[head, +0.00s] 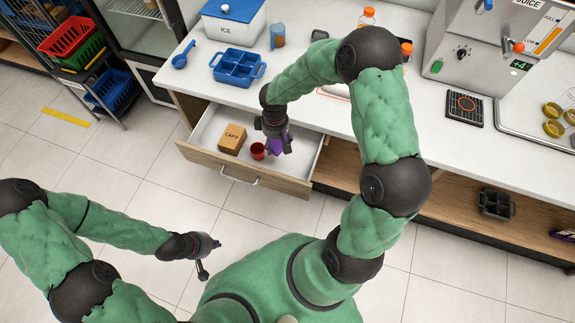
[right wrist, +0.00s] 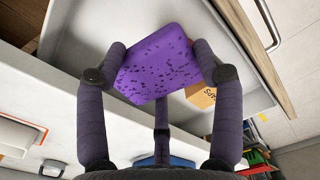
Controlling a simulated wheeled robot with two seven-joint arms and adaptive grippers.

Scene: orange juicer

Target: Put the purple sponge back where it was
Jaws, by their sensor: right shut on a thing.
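The purple sponge (head: 279,144) is held between the fingers of my right gripper (head: 276,138), over the right part of the open drawer. In the right wrist view, the sponge (right wrist: 157,64) is a speckled purple block, tilted, with a finger pressed on each side. The open drawer (head: 245,174) has a wooden front and a pale inside. How high the sponge is above the drawer floor is hard to tell. My left gripper (head: 208,257) is empty over the tiled floor, its fingers spread apart.
In the drawer stand a brown CAPS box (head: 232,138) and a red cup (head: 257,151), just left of the sponge. The white counter (head: 205,75) above holds a blue divided tray (head: 238,68), an ice box (head: 233,27) and the juicer (head: 475,50).

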